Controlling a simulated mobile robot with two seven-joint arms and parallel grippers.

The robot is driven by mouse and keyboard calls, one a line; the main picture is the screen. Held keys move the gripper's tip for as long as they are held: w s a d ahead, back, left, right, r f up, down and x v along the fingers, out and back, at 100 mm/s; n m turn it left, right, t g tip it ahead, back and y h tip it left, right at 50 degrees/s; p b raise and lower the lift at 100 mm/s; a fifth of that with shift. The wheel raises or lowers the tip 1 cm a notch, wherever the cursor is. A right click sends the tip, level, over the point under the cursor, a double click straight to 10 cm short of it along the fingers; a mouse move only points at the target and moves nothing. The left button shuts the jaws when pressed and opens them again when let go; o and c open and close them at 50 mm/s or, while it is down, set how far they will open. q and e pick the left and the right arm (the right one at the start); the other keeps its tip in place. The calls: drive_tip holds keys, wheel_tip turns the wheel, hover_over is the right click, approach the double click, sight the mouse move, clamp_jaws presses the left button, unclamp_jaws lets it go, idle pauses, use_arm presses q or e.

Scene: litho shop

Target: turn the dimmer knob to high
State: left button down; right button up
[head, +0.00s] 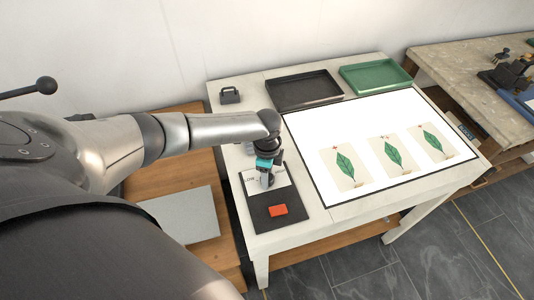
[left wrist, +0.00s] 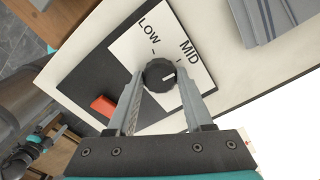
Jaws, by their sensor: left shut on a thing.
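The dimmer knob (left wrist: 160,76) is a dark ribbed round knob with a white pointer line. It stands on a white label plate (left wrist: 128,48) marked LOW and MID; no HIGH mark is visible. The pointer line is near the MID tick. My left gripper (left wrist: 160,88) has its two fingers on either side of the knob and is shut on it. In the head view my left gripper (head: 266,172) points down over the label plate (head: 282,174) and hides most of the knob. My right gripper is not in view.
A red rocker switch (head: 278,211) sits on the dark control panel (head: 256,216) below the knob. The lit light table (head: 330,196) with several leaf cards lies to the right. A black tray (head: 303,103) and a green tray (head: 374,88) stand behind.

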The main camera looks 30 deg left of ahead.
use_arm(q)
drive_tip(key=m, duration=0.6)
drive_tip(key=shift+m, duration=0.3)
drive_tip(key=m, duration=0.6)
drive_tip(key=shift+d+b, duration=0.1)
drive_tip(key=shift+b, duration=0.3)
drive_tip(key=shift+c, duration=1.5)
unclamp_jaws()
wheel_tip(320, 180, up, 15)
drive_tip(key=p, duration=0.1)
drive_tip(key=shift+r+p, duration=0.15)
drive_tip(key=shift+p, duration=0.15)
